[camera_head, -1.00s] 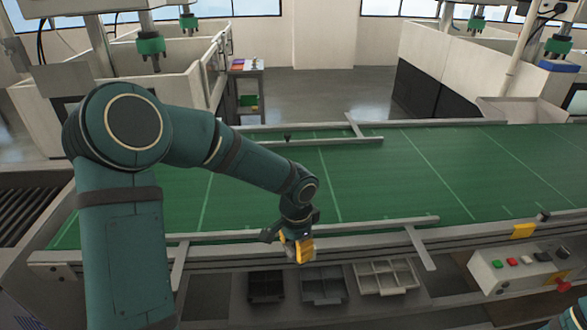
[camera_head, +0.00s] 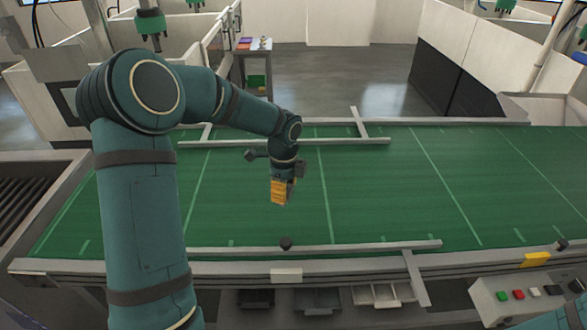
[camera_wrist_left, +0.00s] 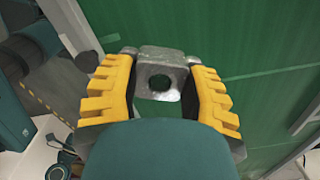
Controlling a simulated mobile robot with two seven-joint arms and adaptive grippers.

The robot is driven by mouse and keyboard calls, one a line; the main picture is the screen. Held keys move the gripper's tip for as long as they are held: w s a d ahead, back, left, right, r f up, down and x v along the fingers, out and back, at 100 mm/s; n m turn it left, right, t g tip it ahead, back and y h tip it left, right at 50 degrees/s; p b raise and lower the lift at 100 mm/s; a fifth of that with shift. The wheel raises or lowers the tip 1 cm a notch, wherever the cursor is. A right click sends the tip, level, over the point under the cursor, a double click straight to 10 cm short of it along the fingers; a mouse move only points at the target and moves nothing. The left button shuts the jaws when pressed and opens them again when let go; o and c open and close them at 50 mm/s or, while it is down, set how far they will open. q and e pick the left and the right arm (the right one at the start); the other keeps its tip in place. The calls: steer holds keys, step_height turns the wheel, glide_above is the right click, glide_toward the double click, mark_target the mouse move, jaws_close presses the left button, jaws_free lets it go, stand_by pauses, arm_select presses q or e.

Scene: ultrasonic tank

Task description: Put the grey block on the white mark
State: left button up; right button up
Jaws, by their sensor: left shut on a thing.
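My left gripper (camera_head: 280,200) has yellow fingers and points down over the green belt, between its two side rails. In the left wrist view the same gripper (camera_wrist_left: 160,85) is shut on the grey block (camera_wrist_left: 153,54), a metallic piece with a round hole, held between the yellow fingers. In the head view the block is hard to make out behind the fingers. A whitish rectangle, which looks like the white mark (camera_head: 287,275), is on the conveyor's front edge, nearer to me than the gripper. My right gripper is not in view.
The green belt (camera_head: 380,190) is wide and clear around the gripper. A front rail (camera_head: 360,246) and a back rail (camera_head: 330,142) run along it. A yellow mark (camera_head: 537,260) and a button box (camera_head: 525,292) are at right. Trays (camera_head: 318,299) lie below the front edge.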

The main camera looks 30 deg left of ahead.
arm_select(q)
glide_above(286, 220)
step_height(286, 220, down, 6)
steer(key=shift+s+r, duration=0.1)
steer(key=shift+s, duration=0.05)
steer(key=shift+f+b, duration=0.3)
steer(key=shift+f, duration=1.85)
steer(key=o, duration=1.2)
steer(key=shift+f, duration=0.15)
